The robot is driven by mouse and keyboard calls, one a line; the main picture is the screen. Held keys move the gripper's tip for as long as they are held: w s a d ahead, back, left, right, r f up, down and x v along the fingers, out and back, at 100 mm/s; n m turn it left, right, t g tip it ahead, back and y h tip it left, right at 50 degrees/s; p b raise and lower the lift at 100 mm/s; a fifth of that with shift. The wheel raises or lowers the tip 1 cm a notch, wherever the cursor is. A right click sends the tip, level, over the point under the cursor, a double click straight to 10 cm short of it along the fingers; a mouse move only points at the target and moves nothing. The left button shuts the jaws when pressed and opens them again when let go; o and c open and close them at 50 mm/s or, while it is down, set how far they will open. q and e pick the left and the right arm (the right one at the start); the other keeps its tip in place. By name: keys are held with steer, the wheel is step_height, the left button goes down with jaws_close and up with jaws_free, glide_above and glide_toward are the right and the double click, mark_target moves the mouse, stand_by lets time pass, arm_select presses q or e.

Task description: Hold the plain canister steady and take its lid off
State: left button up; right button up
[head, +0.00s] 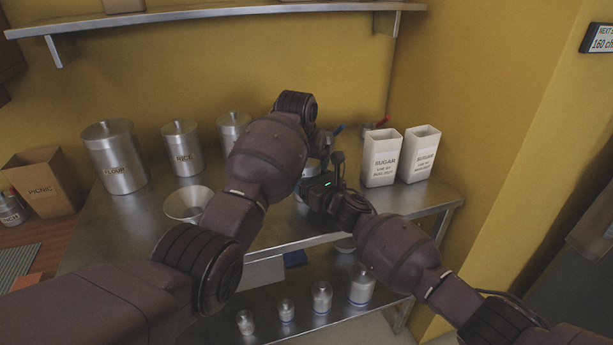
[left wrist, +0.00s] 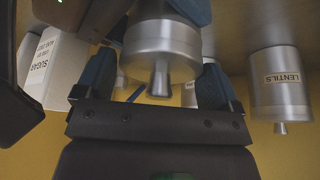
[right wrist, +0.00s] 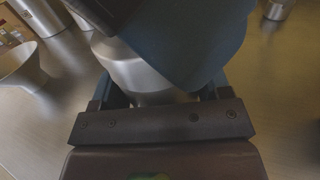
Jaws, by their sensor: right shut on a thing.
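The plain canister is steel; its round lid (left wrist: 165,45) with a small knob (left wrist: 160,80) shows upside down in the left wrist view. My left gripper (left wrist: 157,30) is open, with blue fingers on either side of the lid and gaps visible beside the knob. In the right wrist view the canister's body (right wrist: 130,70) is between the fingers of my right gripper (right wrist: 155,85), which is shut on it. A large blue finger and a dark gripper part cover much of it there. In the head view my arms mostly hide the canister.
The LENTILS canister (left wrist: 281,85) is near my left gripper. Several small jars stand on the lower shelf (head: 260,320).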

arm_select(q)
steer(key=c, duration=0.6)
steer(key=shift+r, duration=0.1)
steer(key=shift+r, duration=2.4)
arm_select(e)
steer(key=o, duration=1.1)
